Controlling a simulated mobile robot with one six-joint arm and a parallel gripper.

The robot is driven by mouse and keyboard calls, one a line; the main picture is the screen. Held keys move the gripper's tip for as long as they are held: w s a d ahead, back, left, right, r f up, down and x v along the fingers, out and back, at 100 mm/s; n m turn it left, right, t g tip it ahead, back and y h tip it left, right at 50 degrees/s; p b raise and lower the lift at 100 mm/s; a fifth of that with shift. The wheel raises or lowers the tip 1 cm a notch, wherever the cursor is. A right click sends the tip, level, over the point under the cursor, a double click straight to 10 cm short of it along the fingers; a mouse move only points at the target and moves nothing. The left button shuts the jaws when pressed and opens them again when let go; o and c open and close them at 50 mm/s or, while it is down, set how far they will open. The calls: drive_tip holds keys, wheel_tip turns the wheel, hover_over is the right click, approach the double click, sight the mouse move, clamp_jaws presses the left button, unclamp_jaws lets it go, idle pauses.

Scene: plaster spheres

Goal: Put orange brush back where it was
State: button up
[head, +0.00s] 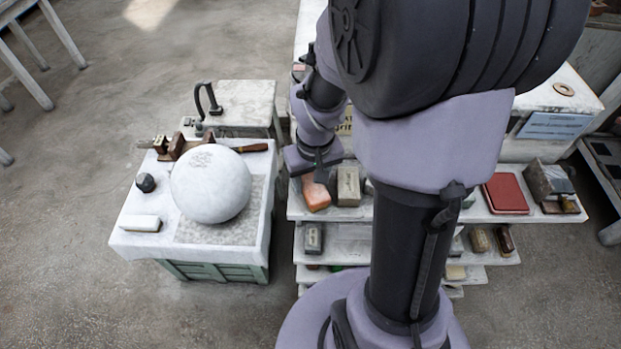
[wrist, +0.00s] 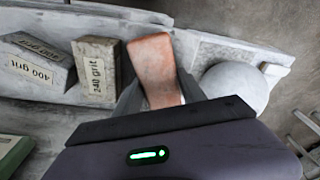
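The orange brush (head: 316,194) shows as a plain orange block at the left end of the upper shelf (head: 296,208), beside a beige-grey block (head: 348,186). My gripper (head: 318,178) is right above it, pointing down. In the wrist view the brush (wrist: 154,62) lies between the two fingers of my gripper (wrist: 162,98), which appear to press on both its sides. Its lower end is hidden by the gripper. I cannot tell whether it touches the shelf or hangs just above it.
Blocks marked 240 grit (wrist: 95,72) and 400 grit (wrist: 35,68) stand left of the brush in the wrist view. A plaster sphere (head: 210,184) sits on a work table (head: 130,240) to the left. A red book-like item (head: 505,193) lies on the shelf's right.

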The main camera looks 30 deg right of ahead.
sight(311, 186)
drive_tip(key=o, duration=0.3)
wheel_tip(311, 186, up, 13)
drive_tip(key=s+a+p, duration=0.1)
drive_tip(key=s+p, duration=0.1)
drive_tip(key=p, duration=0.3)
drive_tip(key=s+a+r+m+t+y, duration=0.1)
drive_tip(key=s+a+r+t, duration=0.1)
drive_tip(key=s+a+r, duration=0.4)
drive_tip(key=s+a+r+m+t+y, duration=0.1)
drive_tip(key=s+a+r+t, duration=0.2)
drive_tip(key=a, duration=0.5)
drive_tip(key=shift+g, duration=0.3)
drive_tip(key=f+b, duration=0.4)
drive_tip(key=b, duration=0.1)
drive_tip(key=shift+w+d+f, duration=0.1)
drive_tip(key=shift+d+f, duration=0.15)
